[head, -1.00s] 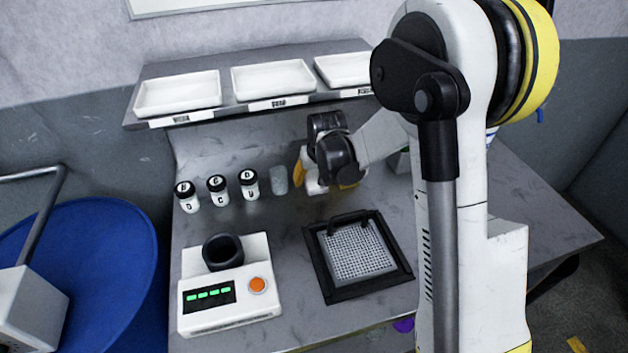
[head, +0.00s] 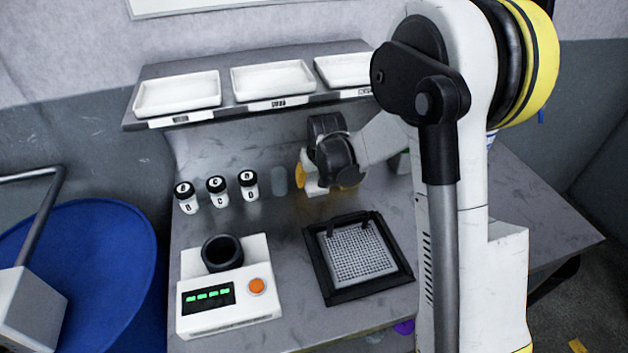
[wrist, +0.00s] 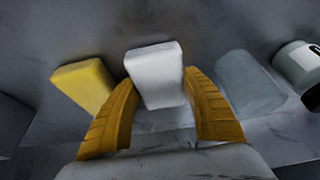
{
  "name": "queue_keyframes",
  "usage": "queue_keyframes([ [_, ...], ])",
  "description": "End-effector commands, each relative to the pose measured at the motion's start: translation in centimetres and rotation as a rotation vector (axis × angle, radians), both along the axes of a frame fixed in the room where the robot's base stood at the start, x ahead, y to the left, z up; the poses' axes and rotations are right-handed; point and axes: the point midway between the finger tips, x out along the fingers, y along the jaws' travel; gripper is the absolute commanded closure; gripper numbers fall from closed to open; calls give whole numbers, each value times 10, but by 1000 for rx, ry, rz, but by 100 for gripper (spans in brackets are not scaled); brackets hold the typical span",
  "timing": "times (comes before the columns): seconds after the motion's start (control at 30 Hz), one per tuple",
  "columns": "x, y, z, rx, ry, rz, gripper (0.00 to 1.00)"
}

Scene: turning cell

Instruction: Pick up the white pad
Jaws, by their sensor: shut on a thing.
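The white pad (wrist: 155,76) stands between the two yellow fingers of my gripper (wrist: 160,92) in the wrist view, and the gripper is shut on it. The lower part of the pad sits between the fingers and its top sticks out past them. A yellow pad (wrist: 84,84) is just left of the left finger. A grey-blue pad (wrist: 249,84) is just right of the right finger.
Several white-labelled bottles (head: 217,191) with black caps stand left of the gripper. A shelf (head: 226,107) with white trays hangs above. A black-framed mesh tray (head: 318,275) and a white device (head: 226,309) with a dark cup (head: 222,253) stand in front.

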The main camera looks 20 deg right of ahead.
Motion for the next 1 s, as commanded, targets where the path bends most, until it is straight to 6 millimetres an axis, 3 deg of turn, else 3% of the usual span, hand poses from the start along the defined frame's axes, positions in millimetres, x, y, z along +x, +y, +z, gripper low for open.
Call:
queue_keyframes([
  [0.23, 0, 0, 8, 0, 0, 0, 67],
  [0.33, 0, 0, 23, 0, 0, 0, 67],
  [0.73, -81, 0, 19, 0, 0, 0, 67],
  [1.0, -81, 0, 81, 0, 0, 0, 67],
])
